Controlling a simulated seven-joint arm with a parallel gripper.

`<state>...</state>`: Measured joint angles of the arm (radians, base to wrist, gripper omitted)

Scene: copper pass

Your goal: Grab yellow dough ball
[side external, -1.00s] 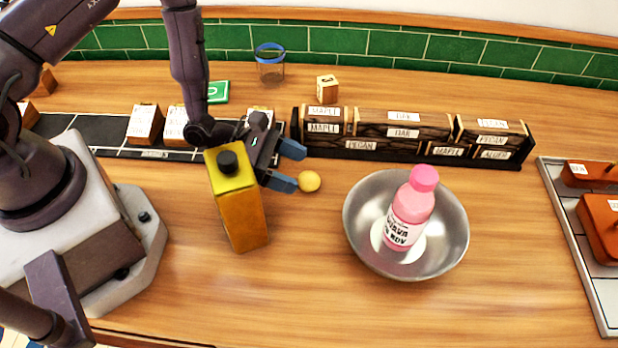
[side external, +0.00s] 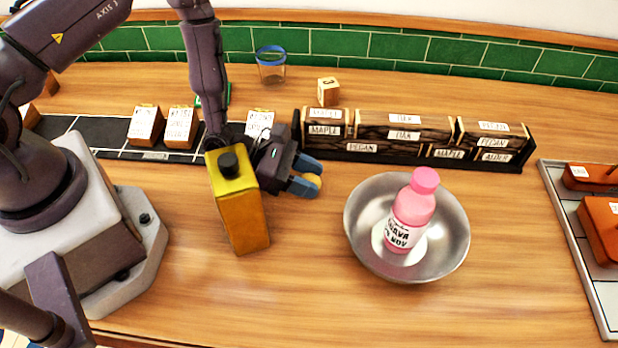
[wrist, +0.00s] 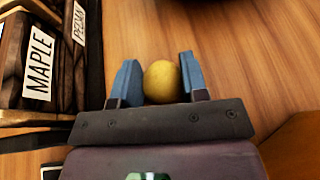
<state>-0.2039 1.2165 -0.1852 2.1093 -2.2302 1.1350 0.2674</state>
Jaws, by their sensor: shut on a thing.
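The yellow dough ball (wrist: 162,82) sits between the two blue fingers of my gripper (wrist: 158,84) in the wrist view, with both fingers close against its sides. In the side view, my gripper (side external: 307,176) is low over the wooden counter and shut on the ball. Only a small part of the dough ball (side external: 316,180) shows there past the near finger. I cannot tell whether the ball still touches the counter.
A yellow carton with a black cap (side external: 240,205) stands just in front of my gripper. A labelled wood rack (side external: 400,152) lies behind. A metal bowl (side external: 447,250) holding a pink bottle (side external: 411,210) is to the right. The front counter is clear.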

